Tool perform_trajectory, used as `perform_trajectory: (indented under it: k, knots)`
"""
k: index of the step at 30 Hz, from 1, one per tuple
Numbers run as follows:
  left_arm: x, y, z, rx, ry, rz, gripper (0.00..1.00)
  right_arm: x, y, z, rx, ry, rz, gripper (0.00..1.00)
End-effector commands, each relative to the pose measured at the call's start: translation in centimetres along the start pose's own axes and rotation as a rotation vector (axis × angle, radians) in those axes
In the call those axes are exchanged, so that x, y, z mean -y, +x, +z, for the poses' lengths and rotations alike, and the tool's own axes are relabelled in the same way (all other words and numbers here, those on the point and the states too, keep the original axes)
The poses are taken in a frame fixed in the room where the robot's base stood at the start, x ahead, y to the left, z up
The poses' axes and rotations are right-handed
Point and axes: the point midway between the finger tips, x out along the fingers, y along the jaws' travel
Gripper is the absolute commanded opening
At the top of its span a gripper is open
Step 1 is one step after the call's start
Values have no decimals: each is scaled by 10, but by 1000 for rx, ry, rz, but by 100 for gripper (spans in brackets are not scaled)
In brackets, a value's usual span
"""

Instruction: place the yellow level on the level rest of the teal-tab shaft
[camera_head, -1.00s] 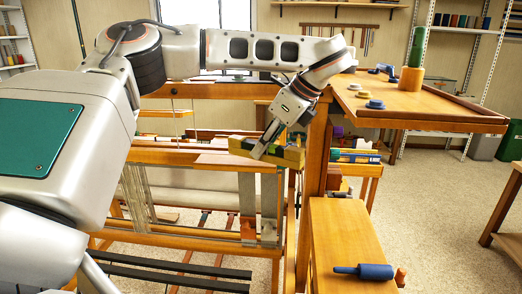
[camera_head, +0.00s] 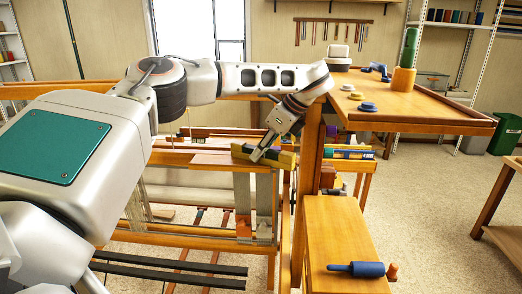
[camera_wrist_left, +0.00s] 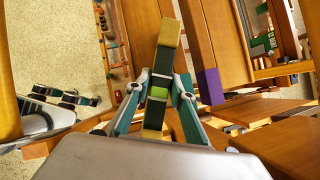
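The yellow level (camera_head: 284,159) is a bar with dark sides and a green vial. My left gripper (camera_head: 257,156) is shut around its middle, over the right end of the loom's upper beams. In the left wrist view the level (camera_wrist_left: 165,35) stands lengthwise between the two fingers (camera_wrist_left: 162,92), with its green vial between them. I cannot tell from these views whether the level touches the wood under it. I cannot make out the teal-tab shaft or its level rest with certainty. My right gripper is out of view.
The wooden loom post (camera_head: 312,190) stands just right of the level. A worktable (camera_head: 430,108) with spools is at the right. A bench (camera_head: 340,235) holding a blue-handled tool (camera_head: 358,269) is below. A purple block (camera_wrist_left: 210,86) sits on a beam near the gripper.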

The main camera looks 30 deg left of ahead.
Motion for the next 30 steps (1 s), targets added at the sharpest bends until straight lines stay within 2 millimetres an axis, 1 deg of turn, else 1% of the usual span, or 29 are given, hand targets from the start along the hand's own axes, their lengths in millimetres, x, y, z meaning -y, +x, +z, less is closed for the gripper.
perform_trajectory:
  k: [8, 11, 14, 21, 24, 27, 30]
  knots:
    - [0, 0, 0, 0, -1, 0, 27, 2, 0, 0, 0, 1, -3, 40]
    - [0, -3, 0, 0, -1, -1, 27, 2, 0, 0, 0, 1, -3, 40]
    - [0, -13, 0, 0, -2, -2, 27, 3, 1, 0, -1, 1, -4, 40]
    - [0, -52, 0, 1, -3, -3, 27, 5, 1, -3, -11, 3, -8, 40]
    - [0, -64, 0, 2, -1, -2, 27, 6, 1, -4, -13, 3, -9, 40]
    - [0, -72, 0, 1, -1, -1, 27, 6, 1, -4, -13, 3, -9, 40]
    - [0, -75, 0, 0, -1, 1, 27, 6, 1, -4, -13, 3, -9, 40]
